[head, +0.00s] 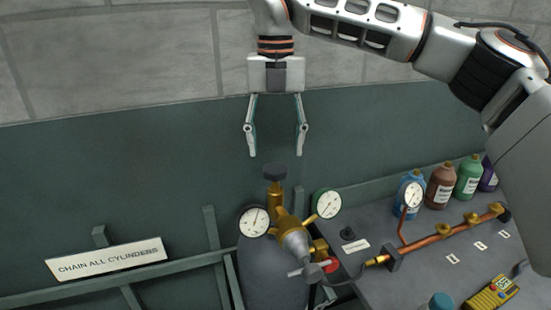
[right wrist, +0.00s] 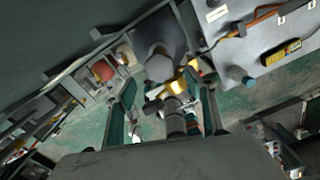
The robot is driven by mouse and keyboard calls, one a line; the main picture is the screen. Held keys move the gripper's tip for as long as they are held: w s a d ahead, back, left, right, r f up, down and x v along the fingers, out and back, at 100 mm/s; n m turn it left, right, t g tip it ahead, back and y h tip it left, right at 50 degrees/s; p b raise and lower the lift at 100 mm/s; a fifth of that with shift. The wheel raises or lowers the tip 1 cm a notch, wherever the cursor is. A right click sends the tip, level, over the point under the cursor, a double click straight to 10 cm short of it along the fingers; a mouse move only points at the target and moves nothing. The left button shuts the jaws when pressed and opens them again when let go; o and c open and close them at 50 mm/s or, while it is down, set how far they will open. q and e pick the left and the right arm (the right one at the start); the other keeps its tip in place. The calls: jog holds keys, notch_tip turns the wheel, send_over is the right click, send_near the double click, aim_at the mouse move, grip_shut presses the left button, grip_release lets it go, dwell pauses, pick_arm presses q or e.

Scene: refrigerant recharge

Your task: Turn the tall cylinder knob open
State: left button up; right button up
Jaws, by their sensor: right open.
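The tall grey cylinder (head: 272,275) stands at the lower middle of the head view. A dark round knob (head: 275,172) tops its brass valve (head: 276,195). A brass and silver regulator (head: 293,240) with two gauges is fixed to the valve. My right gripper (head: 276,154) points down above the knob, fingers apart and empty; in the picture its tips end just above the knob. In the right wrist view the open fingers (right wrist: 166,105) frame the cylinder's top (right wrist: 160,66) and the regulator; which part is the knob is hard to tell there. My left gripper is not in view.
A grey bench (head: 440,250) at right holds a copper pipe (head: 440,235) with brass valves, several coloured bottles (head: 440,186) and a yellow meter (head: 491,293). A rail with a "CHAIN ALL CYLINDERS" sign (head: 106,258) is at left. The wall behind the gripper is bare.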

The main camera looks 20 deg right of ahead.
aim_at(275, 168)
jog(key=shift+f, duration=2.35)
jog(key=c, duration=1.1)
